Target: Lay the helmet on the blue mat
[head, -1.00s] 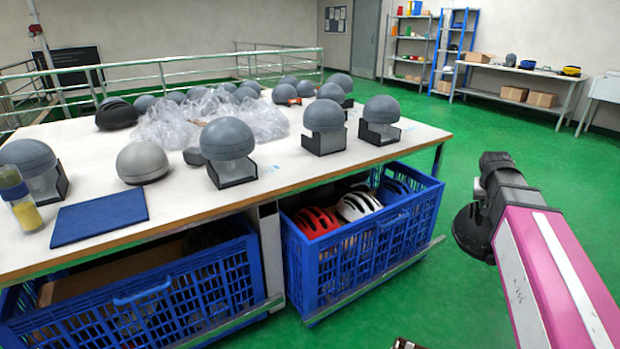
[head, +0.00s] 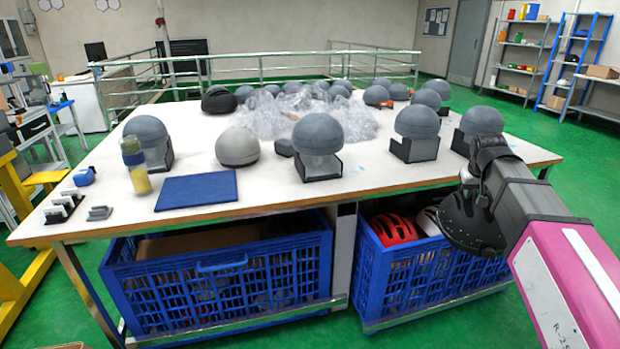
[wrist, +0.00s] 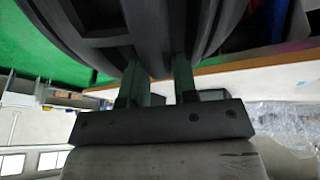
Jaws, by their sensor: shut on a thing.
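The blue mat (head: 197,190) lies flat and bare near the front edge of the white table, left of centre in the head view. My gripper (wrist: 157,80) is shut on a dark helmet (head: 466,226). In the wrist view the helmet (wrist: 150,25) fills the top, with its vents showing and both fingers reaching to it. In the head view it hangs in front of the table's right part, well to the right of the mat; my arm covers part of it.
The table (head: 390,178) carries several grey domes, some on dark stands, and crumpled clear plastic (head: 325,118). A bottle (head: 135,165) stands just left of the mat, a grey dome (head: 237,147) just behind it. Blue crates (head: 215,285) sit below. Green floor is open at right.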

